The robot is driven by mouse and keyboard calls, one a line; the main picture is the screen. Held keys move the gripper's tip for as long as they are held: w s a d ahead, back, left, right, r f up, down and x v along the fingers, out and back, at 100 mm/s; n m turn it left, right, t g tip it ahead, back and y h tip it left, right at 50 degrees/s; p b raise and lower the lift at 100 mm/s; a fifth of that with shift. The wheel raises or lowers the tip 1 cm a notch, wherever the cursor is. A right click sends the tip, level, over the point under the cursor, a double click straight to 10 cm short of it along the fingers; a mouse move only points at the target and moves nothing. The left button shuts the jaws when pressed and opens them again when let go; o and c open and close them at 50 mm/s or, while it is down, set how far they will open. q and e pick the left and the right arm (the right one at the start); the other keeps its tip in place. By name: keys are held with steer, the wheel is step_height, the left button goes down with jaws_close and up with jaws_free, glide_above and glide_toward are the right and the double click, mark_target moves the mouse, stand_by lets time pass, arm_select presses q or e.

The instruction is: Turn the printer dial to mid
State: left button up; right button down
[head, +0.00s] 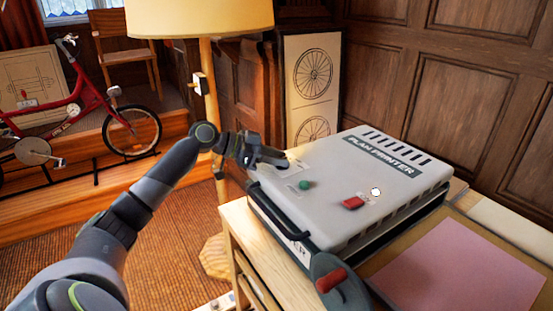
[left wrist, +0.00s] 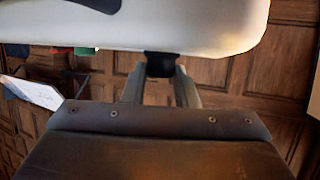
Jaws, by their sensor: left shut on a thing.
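The plan printer (head: 400,195) is a pale grey box with a dark name label, standing on a wooden table. My left gripper (head: 268,160) is at its far left corner, over a small light plate on the top. In the left wrist view the two fingers (left wrist: 160,90) are shut on a small dark knob, the dial (left wrist: 160,64), which sits against the pale printer body (left wrist: 200,25). The dial's pointer and markings are hidden, so its setting cannot be told.
On the printer top are a green button (head: 306,184), a red switch (head: 352,203) and a white knob (head: 376,192). A black handle (head: 275,212) runs along its left side. A floor lamp (head: 200,18) stands behind my arm.

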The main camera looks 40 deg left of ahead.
arm_select(q)
steer(key=o, duration=1)
steer(key=v, duration=1.7)
steer(key=shift+s+a+r+p, duration=0.1)
steer(key=shift+a+r+p, duration=0.05)
steer(key=shift+p, duration=0.15)
